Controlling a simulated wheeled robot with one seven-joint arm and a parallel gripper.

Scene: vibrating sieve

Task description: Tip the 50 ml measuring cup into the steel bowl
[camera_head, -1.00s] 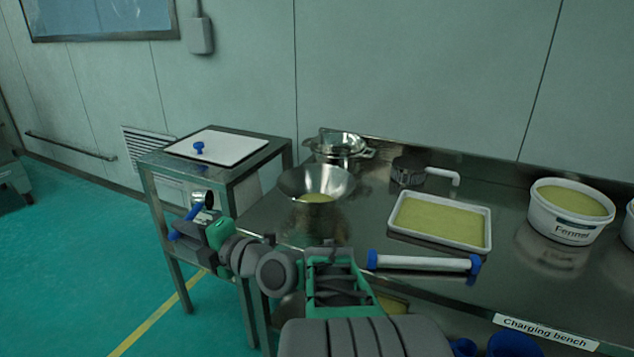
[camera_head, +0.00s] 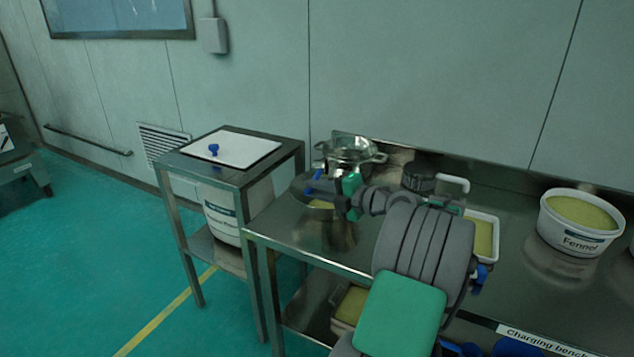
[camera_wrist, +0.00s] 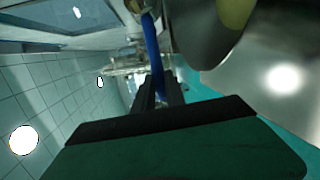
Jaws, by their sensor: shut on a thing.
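My gripper (camera_head: 327,186) is shut on the blue handle (camera_wrist: 152,50) of the measuring cup, over the steel bowl. In the wrist view the handle runs up from between the fingers (camera_wrist: 160,92); a small metallic part shows at its far end, at the top edge. The cup's body is too small or hidden to tell its tilt or contents. The steel bowl (camera_head: 300,194) stands on the bench, partly covered by my gripper, with yellow-green powder in it. Its shiny wall also shows at the upper right of the wrist view (camera_wrist: 200,40).
A steel sieve pan (camera_head: 350,150) stands behind the bowl. A dark round object (camera_head: 418,179) and a white tray of powder (camera_head: 494,236) are to the right, then the Fennel tub (camera_head: 582,245). A side stand with a white lid (camera_head: 240,150) is at left.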

